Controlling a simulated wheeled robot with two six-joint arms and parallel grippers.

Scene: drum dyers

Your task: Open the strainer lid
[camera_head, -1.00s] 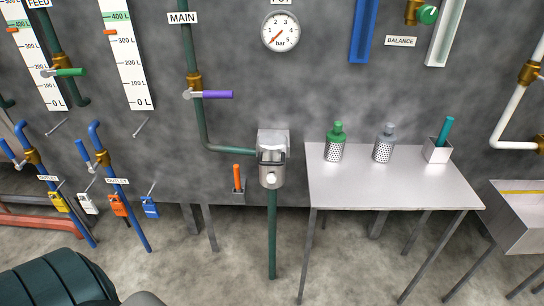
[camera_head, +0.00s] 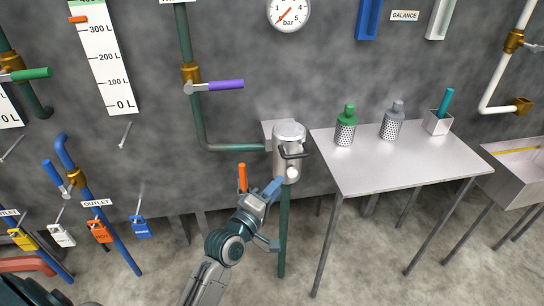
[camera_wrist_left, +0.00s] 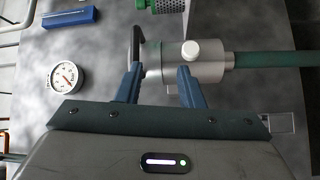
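The strainer (camera_head: 287,165) is a grey metal cylinder on a green pipe at the wall. Its lid (camera_head: 289,132) sits on top and looks closed, with a dark bail handle (camera_head: 294,153) at the front. A white knob (camera_head: 292,173) is below the handle. My left gripper (camera_head: 274,215) is open and empty, just below and in front of the strainer. In the left wrist view, the strainer (camera_wrist_left: 212,60) lies beyond the parted fingers (camera_wrist_left: 160,82), and the handle (camera_wrist_left: 136,42) is near the left fingertip. My right gripper is not in view.
An orange-handled tool (camera_head: 242,178) stands left of the strainer. A metal table (camera_head: 400,165) on the right holds a green-topped strainer basket (camera_head: 345,130), a grey-topped one (camera_head: 391,124) and a box (camera_head: 437,124). A purple-handled valve (camera_head: 222,86) is up left.

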